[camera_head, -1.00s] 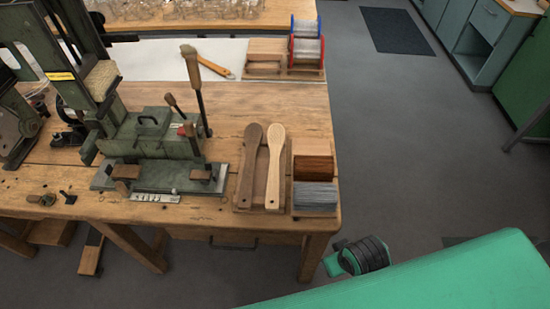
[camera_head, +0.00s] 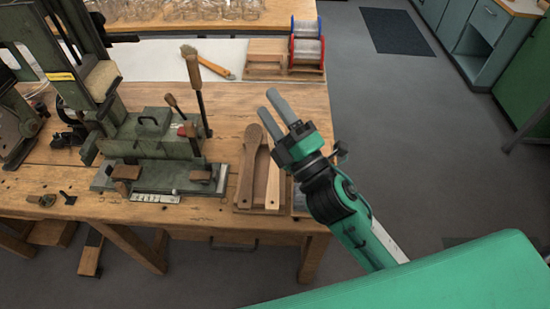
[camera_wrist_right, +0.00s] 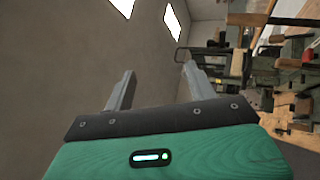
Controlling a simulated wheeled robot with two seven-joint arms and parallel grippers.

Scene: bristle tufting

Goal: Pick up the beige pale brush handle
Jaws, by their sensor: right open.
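The beige pale brush handle (camera_head: 272,188) lies on a wooden rack (camera_head: 258,209) near the bench's front right corner. Its upper part is hidden behind my right gripper (camera_head: 277,106) in the head view. A darker brown brush handle (camera_head: 247,170) lies beside it on the left. My right gripper is open and empty, raised over the right side of the bench, with its fingers pointing up and left in the head view. The right wrist view shows its two fingers (camera_wrist_right: 158,92) apart with nothing between them. My left gripper is not in view.
A green tufting machine (camera_head: 150,135) with upright levers stands left of the handles. A wooden block and grey bristle stack at the right are mostly hidden by my right arm. A brush (camera_head: 208,62) and wire spools (camera_head: 306,45) lie at the back.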

